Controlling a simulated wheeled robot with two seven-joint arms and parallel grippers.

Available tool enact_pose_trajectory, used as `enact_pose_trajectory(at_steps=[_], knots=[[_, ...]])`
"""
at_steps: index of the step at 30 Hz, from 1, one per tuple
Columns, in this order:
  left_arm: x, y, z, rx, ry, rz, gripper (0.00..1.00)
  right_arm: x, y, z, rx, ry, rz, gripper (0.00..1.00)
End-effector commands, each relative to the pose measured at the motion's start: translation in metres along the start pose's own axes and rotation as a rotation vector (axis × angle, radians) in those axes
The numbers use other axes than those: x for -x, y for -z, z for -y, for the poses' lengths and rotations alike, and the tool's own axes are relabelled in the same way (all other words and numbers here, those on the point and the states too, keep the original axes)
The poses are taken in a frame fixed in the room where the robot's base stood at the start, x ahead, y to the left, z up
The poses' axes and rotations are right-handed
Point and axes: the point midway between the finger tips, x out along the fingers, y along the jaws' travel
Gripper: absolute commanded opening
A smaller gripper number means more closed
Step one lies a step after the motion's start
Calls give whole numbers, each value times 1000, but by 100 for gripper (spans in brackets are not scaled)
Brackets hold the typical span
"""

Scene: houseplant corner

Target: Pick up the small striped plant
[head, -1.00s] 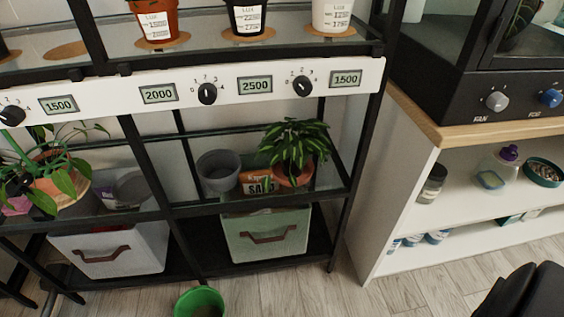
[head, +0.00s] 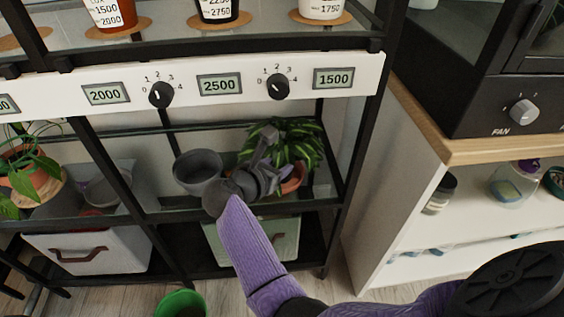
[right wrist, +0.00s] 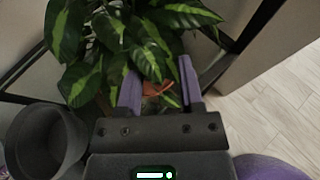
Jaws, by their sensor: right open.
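The small striped plant (head: 300,140), with dark green leaves and lighter stripes, stands in a terracotta pot (head: 294,179) on the middle glass shelf. My right gripper (head: 266,152) reaches in from the front, just left of the plant, and covers part of the leaves and pot. In the right wrist view the right gripper (right wrist: 160,85) is open, its two purple fingers apart and pointing into the leaves (right wrist: 110,45). A bit of the orange pot (right wrist: 155,90) shows between the fingers. I cannot tell whether they touch it. My left gripper is not in view.
A grey pot (head: 197,173) stands close to the left of my right gripper; it also shows in the right wrist view (right wrist: 45,140). A black shelf post (head: 352,150) is to the right. The white control strip (head: 190,92) runs above.

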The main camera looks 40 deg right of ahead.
Motion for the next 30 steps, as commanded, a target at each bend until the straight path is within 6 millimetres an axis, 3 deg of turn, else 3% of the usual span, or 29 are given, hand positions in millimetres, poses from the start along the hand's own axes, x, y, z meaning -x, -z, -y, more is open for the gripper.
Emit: enact_pose_trajectory(at_steps=[9, 17, 20, 24, 30], knots=[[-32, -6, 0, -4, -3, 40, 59, -60, 2, 1, 11, 2, 5, 48], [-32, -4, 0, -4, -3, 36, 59, -65, -4, 0, 8, -2, 4, 48], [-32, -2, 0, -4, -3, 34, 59, -65, -3, 0, 9, -2, 4, 33], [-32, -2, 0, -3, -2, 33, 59, -65, -3, 0, 9, -2, 4, 3], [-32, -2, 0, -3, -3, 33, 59, -65, -3, 0, 10, -2, 4, 0]])
